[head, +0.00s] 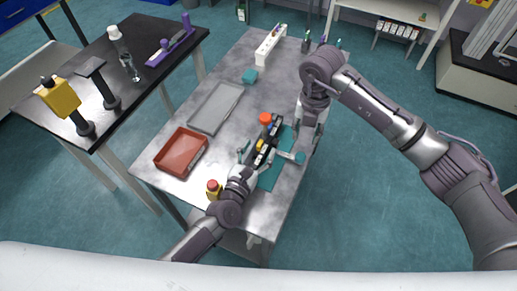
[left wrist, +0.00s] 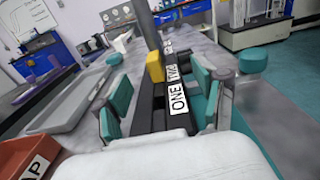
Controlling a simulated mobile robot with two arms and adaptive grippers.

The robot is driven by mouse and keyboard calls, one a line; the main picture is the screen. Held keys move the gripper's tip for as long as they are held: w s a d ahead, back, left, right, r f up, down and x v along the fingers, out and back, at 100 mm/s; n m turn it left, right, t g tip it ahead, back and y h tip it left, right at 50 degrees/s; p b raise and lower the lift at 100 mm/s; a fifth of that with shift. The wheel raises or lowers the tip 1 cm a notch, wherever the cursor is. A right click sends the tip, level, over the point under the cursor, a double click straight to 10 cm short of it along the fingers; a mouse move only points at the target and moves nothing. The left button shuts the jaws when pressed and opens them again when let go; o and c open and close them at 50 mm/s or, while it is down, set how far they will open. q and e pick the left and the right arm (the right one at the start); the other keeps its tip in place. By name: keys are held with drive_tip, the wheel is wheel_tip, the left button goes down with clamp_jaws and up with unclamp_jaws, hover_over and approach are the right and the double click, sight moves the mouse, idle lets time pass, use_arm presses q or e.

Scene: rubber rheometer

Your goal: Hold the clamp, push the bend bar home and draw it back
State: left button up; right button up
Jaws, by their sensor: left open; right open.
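A dark narrow fixture (head: 270,143) with white labels lies on a teal mat (head: 272,175) on the grey table. In the left wrist view the labels on the fixture (left wrist: 178,98) read ONE and TWO, and a yellow block (left wrist: 155,66) sits at its left side. A red-orange knob (head: 265,118) stands at its far end, a round teal knob (head: 298,157) at its right. I cannot tell which part is the clamp or the bend bar. My left gripper (head: 256,160) is open, its teal pads on either side of the fixture's near end. My right gripper (head: 308,130) is open above the table's right side.
A red tray (head: 158,160) and a grey tray (head: 192,123) lie left of the fixture. A white rack (head: 258,55) is at the back. A black side table (head: 140,92) stands left.

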use_arm(q)
drive_tip(key=shift+w, duration=0.1)
clamp_jaws()
use_arm(e)
drive_tip(key=shift+f, duration=0.1)
drive_tip(key=c, duration=0.7)
drive_tip(key=f, duration=0.1)
drive_tip(key=s+d+f+n+y, duration=0.2)
drive_tip(key=shift+f, duration=0.4)
clamp_jaws()
use_arm(q)
drive_tip(key=shift+d, duration=0.1)
use_arm(e)
drive_tip(key=s+d+n+t+y, duration=0.5)
drive_tip(key=s+d+n, duration=0.2)
drive_tip(key=d+n, duration=0.3)
drive_tip(key=shift+d+r+n, duration=0.2)
drive_tip(key=shift+r+n, duration=0.25)
drive_tip(key=shift+n, duration=0.25)
drive_tip(key=shift+s, duration=0.1)
